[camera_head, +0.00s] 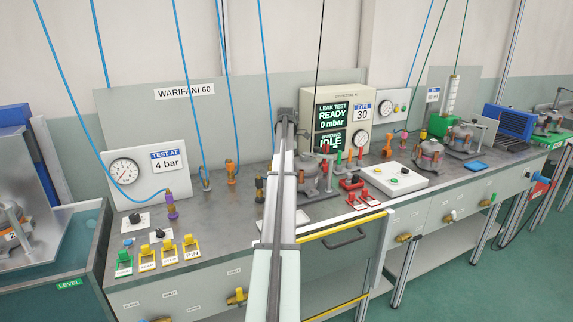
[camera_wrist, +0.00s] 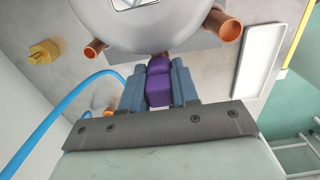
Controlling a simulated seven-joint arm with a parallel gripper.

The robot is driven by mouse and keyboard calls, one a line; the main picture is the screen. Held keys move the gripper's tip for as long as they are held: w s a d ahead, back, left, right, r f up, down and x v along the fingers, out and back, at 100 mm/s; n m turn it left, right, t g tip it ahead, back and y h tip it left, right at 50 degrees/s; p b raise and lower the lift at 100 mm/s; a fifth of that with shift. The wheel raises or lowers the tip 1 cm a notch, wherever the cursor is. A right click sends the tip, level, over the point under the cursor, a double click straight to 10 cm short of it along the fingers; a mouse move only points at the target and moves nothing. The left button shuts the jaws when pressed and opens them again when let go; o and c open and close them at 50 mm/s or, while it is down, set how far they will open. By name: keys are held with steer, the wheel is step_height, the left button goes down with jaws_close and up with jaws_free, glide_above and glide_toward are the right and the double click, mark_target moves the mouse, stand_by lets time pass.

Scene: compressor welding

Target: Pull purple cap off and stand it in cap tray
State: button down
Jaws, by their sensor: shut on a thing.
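In the wrist view my gripper (camera_wrist: 158,87) is shut on the purple cap (camera_wrist: 159,82), with one blue-grey finger on each side. The cap lies at the rim of the round grey compressor (camera_wrist: 150,22). A bit of copper shows just beyond the cap. I cannot tell whether the cap is still on a tube or clear of it. A shallow white tray (camera_wrist: 262,62) lies to the right of the compressor and looks empty. In the head view the compressor (camera_head: 318,180) stands on the bench beside my arm; the cap and fingertips cannot be made out there.
Copper stubs stick out at the compressor's left (camera_wrist: 96,48) and right (camera_wrist: 227,26). A blue hose (camera_wrist: 52,122) curves past on the left. A yellow fitting (camera_wrist: 43,51) lies further left. In the head view, red clamps (camera_head: 365,197) and a white button box (camera_head: 393,179) are right of the compressor.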

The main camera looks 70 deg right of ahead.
steer(key=shift+r, duration=0.4)
steer(key=shift+r, duration=1.85)
steer(key=shift+a, duration=0.1)
steer(key=s+a+f, duration=0.3)
steer(key=a, duration=0.7)
steer(key=s+a+f, duration=0.2)
steer(key=s+a, duration=0.2)
steer(key=a, duration=0.7)
steer(key=shift+w+d+f, duration=0.1)
steer(key=shift+f, duration=2.45)
steer(key=shift+w+d+f, duration=0.1)
steer(key=shift+f, duration=2.4)
steer(key=shift+f, duration=0.1)
steer(key=c, duration=1.1)
jaws_free()
